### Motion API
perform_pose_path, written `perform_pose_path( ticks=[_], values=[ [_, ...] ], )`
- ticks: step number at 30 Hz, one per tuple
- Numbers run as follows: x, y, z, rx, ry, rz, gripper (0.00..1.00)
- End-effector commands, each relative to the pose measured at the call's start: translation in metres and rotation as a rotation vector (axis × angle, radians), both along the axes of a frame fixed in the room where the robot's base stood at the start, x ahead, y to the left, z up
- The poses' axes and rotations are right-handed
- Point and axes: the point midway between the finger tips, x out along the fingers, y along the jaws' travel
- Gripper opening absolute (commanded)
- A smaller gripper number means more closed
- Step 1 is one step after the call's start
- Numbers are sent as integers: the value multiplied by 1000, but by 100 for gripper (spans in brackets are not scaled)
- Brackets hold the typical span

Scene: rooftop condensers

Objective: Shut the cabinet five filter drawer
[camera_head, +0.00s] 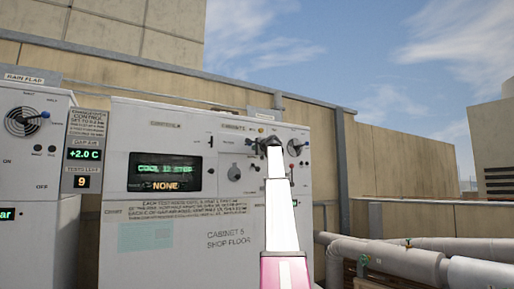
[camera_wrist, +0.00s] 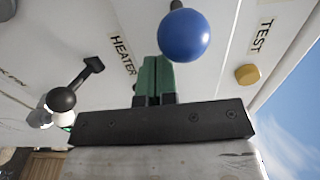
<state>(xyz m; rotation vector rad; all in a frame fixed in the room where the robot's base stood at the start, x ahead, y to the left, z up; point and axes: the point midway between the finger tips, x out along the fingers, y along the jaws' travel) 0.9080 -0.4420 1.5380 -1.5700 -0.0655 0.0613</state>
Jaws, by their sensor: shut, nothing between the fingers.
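The cabinet marked "CABINET 5 SHOP FLOOR" (camera_head: 230,258) stands in the middle of the head view, pale grey and upright. I cannot make out a filter drawer in either view; my arm covers part of the cabinet's right side. My gripper (camera_head: 273,142) is in front of the upper right of the panel. In the wrist view, its green fingers (camera_wrist: 153,78) are shut together and empty, pointing at the panel. A blue ball knob (camera_wrist: 184,35) is close to the right of the fingertips; I cannot tell whether they touch.
A yellow button (camera_wrist: 248,75) by "TEST" and a black-knobbed lever (camera_wrist: 75,88) are near the fingers. Another cabinet (camera_head: 30,235) stands on the left. Pale pipes (camera_head: 390,258) run low on the right. A tan wall (camera_head: 400,165) is behind.

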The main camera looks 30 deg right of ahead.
Motion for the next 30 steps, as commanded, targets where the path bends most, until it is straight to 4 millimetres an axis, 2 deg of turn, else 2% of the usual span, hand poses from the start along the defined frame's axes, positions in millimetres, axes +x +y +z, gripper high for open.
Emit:
perform_pose_path(
  ticks=[3, 12, 16, 20, 25, 28, 30],
  values=[
    [-18, 4, -1, -1, 0, 1, 0],
    [-83, -1, -2, -1, 0, 0, 0],
    [-102, -4, -1, -1, 0, 0, 0],
    [-111, -4, 0, -1, 1, 1, 0],
    [-111, -4, -2, -2, 3, 2, 0],
    [-105, 1, -21, -13, 22, 6, 0],
    [-98, 9, -48, -30, 48, 13, 0]
  ],
)
